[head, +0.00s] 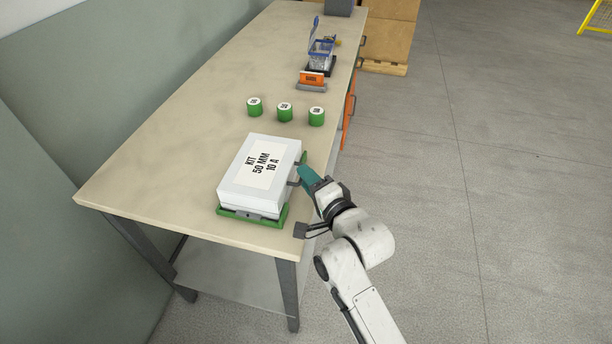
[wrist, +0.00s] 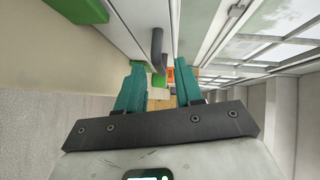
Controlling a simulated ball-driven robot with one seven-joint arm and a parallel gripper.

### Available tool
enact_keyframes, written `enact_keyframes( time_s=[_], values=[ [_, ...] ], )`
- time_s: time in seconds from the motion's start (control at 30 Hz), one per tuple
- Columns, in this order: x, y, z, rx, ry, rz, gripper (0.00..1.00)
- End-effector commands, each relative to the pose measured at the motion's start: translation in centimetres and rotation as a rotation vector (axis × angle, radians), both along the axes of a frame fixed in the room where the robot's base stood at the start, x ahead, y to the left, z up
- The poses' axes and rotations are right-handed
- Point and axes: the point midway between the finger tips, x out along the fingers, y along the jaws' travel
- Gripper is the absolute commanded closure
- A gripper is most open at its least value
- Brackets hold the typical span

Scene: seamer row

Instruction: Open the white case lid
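The white case (head: 242,187) sits on a green base (head: 250,218) near the close end of the bench. Its lid is down, and its label reads KIT 50 MM 10 A. A dark grey handle (wrist: 157,45) sticks out from the case's right side. My gripper (head: 303,170) is at that side, beside the handle. In the wrist view its two teal fingers (wrist: 159,68) stand apart, with the handle ahead and in line with the gap. I cannot tell whether either finger touches it.
Three green-sided cans (head: 285,112) stand beyond the case on the bench (head: 170,150). The bench left of the case is bare. Open floor (head: 480,180) lies to the right.

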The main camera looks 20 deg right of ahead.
Motion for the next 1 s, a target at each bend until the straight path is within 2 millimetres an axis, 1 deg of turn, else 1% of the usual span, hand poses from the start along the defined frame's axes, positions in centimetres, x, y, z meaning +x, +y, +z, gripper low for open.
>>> enact_keyframes(
  time_s=[0.03,0.13,0.47,0.83,1.0],
  values=[
    [0.5,0.09,-0.03,-0.001,0.0,0.0,0.64],
    [1.09,0.18,-0.11,0.0,-0.001,0.0,0.64],
    [1.32,0.21,-0.21,0.0,0.0,0.0,0.64],
    [1.3,0.19,-0.22,0.0,0.0,0.0,0.99],
    [1.29,0.18,-0.23,0.0,0.001,0.0,1.0]
  ],
)
